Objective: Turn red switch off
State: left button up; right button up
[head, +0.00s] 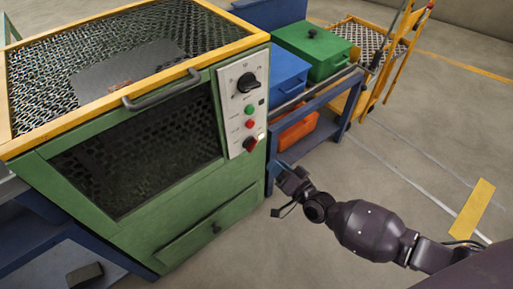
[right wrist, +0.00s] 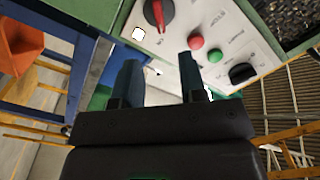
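The red switch (head: 250,143) is a rotary knob at the bottom of the white control panel (head: 235,95) on the green furnace's front. It shows larger in the right wrist view (right wrist: 158,14), at the top, with its pointer slanted. A small pale square light (head: 261,136) sits beside it. My right gripper (head: 279,190) is below and to the right of the switch, apart from it. In the right wrist view its two fingers (right wrist: 160,62) are spread with nothing between them, and the switch lies beyond the fingertips. My left gripper is out of view.
Above the switch are a red button (head: 250,124), a green button (head: 250,110) and a black knob (head: 247,83). A blue cart (head: 325,107) with blue, green and orange bins stands right of the furnace.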

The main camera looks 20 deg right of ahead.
aim_at(255, 146)
jog(key=shift+b+x, duration=0.75)
jog(key=shift+x, duration=4)
grip_shut()
